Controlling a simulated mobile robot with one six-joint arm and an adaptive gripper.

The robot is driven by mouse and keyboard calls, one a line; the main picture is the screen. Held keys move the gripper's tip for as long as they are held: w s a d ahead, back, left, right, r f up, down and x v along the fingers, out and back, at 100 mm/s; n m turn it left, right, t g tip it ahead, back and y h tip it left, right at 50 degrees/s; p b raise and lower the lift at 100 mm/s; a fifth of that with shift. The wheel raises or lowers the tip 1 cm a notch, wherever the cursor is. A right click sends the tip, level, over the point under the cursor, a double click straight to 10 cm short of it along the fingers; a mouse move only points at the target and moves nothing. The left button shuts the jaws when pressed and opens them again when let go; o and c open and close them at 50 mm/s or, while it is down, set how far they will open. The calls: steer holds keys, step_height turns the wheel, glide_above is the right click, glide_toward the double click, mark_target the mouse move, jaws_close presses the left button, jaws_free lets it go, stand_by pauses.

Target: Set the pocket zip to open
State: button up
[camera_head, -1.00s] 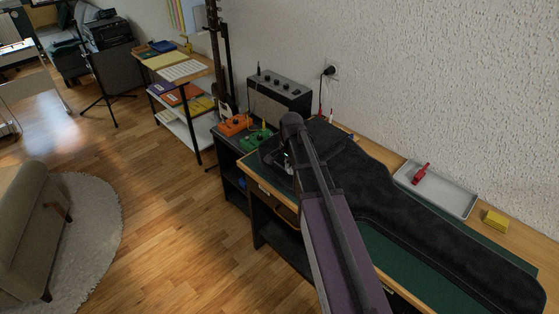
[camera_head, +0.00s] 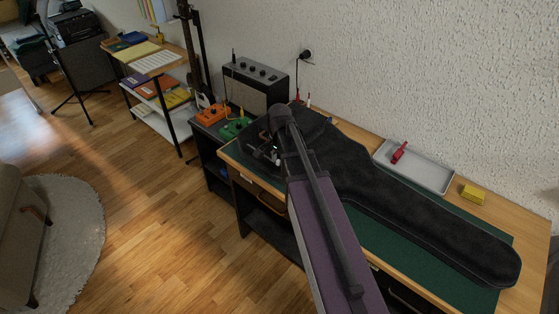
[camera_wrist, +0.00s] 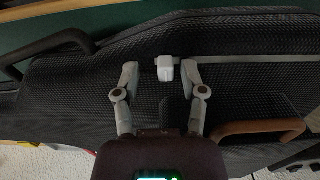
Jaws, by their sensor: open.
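A black gig bag (camera_head: 400,198) lies flat on the green-topped bench, its narrow end toward the right. In the wrist view its textured black surface (camera_wrist: 90,85) fills most of the picture. A small pale tab (camera_wrist: 165,70), which looks like the pocket zip's pull, sits near a raised seam. My gripper (camera_wrist: 161,76) is open, with one fingertip on either side of the tab and gaps on both sides. I cannot tell how far above the bag the fingertips are. In the head view my arm hides part of the bag, and the gripper (camera_head: 270,152) is small and dark.
On the bag are a black handle (camera_wrist: 45,46) and a brown handle (camera_wrist: 262,131). A grey tray (camera_head: 430,174) with a red tool (camera_head: 399,153) and a yellow block (camera_head: 473,193) lie behind the bag. An amplifier (camera_head: 254,84) and pedals (camera_head: 236,127) stand left of it.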

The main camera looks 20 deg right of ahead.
mark_target(255, 144)
steer(key=shift+w+a, duration=0.1)
steer(key=shift+w, duration=0.05)
steer(key=w+a, duration=0.1)
steer(key=w, duration=0.2)
steer(key=w+a, duration=0.2)
steer(key=w, duration=0.2)
steer(key=w+a, duration=0.2)
steer(key=w, duration=0.1)
steer(key=shift+w+a, duration=0.25)
steer(key=shift+w, duration=0.1)
steer(key=shift+s+r+p, duration=0.1)
steer(key=shift+r+p, duration=0.45)
steer(key=shift+p, duration=0.05)
step_height(255, 144, up, 13)
steer(key=w+a+p, duration=0.1)
steer(key=w+p, duration=0.2)
steer(key=p, duration=0.9)
steer(key=shift+a+f+p, duration=0.15)
steer(key=shift+a+p, duration=0.15)
steer(key=shift+p, duration=0.05)
steer(key=shift+s, duration=0.1)
